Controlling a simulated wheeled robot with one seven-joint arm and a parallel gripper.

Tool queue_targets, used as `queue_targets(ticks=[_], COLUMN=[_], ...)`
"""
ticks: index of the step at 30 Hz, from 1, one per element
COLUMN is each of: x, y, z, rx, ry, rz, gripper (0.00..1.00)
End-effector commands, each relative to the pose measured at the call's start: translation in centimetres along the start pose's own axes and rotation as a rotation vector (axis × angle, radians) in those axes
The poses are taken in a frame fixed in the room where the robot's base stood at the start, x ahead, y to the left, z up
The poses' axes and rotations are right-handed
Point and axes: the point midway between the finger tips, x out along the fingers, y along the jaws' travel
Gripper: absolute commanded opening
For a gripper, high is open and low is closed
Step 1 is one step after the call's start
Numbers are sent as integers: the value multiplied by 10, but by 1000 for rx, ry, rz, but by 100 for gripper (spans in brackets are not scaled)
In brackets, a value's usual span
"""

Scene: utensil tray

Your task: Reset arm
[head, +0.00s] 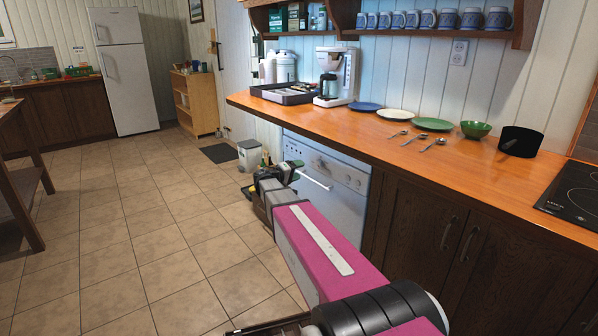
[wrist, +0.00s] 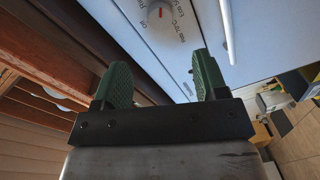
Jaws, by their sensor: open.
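My gripper (wrist: 162,82) is open and empty in the wrist view, its two green fingers apart. Behind them in that view is the white dishwasher front (wrist: 190,30) with its control dial. In the head view my pink arm reaches out over the floor, and my gripper (head: 291,168) is in front of the dishwasher (head: 325,180), below the counter edge. The finger gap is too small to make out there. Nothing is held.
The orange wooden counter (head: 390,133) runs along the right, with a utensil tray (head: 283,95), coffee maker, plates, spoons and green bowl (head: 475,129). Dark cabinets (head: 440,225) stand beside my arm. A bin (head: 249,154) stands behind the gripper. The tiled floor at left is open.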

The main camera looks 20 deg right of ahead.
Motion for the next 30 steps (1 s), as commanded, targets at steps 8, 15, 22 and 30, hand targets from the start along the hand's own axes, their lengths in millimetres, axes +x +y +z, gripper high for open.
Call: queue_targets(ticks=[8,15,22,30], x=[-3,-28,-81,-168], y=[-7,-45,-88,-116], z=[18,94,178,254], rx=[-4,-18,-26,1], ry=[-32,-178,-336,-469], rz=[-53,-322,-689,-1139], gripper=[66,66,66,66])
